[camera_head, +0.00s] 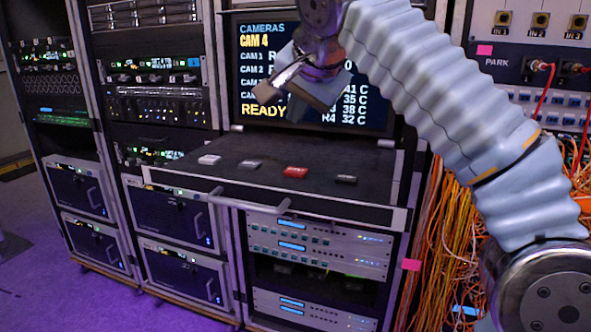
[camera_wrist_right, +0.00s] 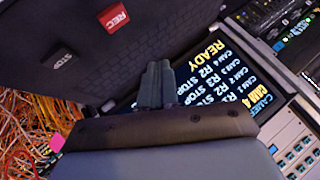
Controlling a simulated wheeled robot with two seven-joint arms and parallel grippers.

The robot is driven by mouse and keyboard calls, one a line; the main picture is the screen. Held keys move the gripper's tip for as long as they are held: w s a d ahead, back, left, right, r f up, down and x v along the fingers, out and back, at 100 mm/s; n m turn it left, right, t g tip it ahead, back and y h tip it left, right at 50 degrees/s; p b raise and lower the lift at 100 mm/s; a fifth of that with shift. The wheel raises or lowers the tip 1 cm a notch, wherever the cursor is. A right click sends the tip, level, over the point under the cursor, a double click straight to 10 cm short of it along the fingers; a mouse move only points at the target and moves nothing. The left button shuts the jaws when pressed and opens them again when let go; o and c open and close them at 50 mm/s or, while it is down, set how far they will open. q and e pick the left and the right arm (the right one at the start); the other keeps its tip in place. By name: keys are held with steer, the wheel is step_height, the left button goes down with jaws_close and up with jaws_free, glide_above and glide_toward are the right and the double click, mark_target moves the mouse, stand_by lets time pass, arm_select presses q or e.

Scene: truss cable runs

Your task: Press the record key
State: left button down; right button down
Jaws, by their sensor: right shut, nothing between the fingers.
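The record key is a red key (camera_head: 295,172) on the dark pull-out shelf (camera_head: 225,178) in the head view. In the right wrist view the red key (camera_wrist_right: 113,17) shows at the top, lettered REC. My right gripper (camera_head: 264,97) is in front of the screen, above and behind the row of keys, apart from the red key. Its fingers (camera_wrist_right: 155,84) are together and empty in the right wrist view. My left gripper is not in view.
A pale key (camera_head: 209,160) and a dark key (camera_head: 250,165) sit left of the red key. Another dark key (camera_head: 346,179) sits right of it; a STOP key (camera_wrist_right: 62,62) shows in the wrist view. The screen (camera_head: 255,112) reads READY. Orange cables (camera_head: 450,235) hang at right.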

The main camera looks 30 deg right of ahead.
mark_target(298, 172)
step_height(298, 172, down, 7)
steer(key=b, duration=0.5)
steer(key=shift+r, duration=0.2)
stand_by(1.6)
steer(key=shift+f, duration=0.4)
steer(key=shift+f+b, duration=0.4)
steer(key=shift+b, duration=0.2)
stand_by(0.4)
steer(key=shift+r, duration=0.1)
steer(key=shift+r+p, duration=0.75)
steer(key=shift+p, duration=0.2)
step_height(298, 172, up, 5)
steer(key=p, duration=0.5)
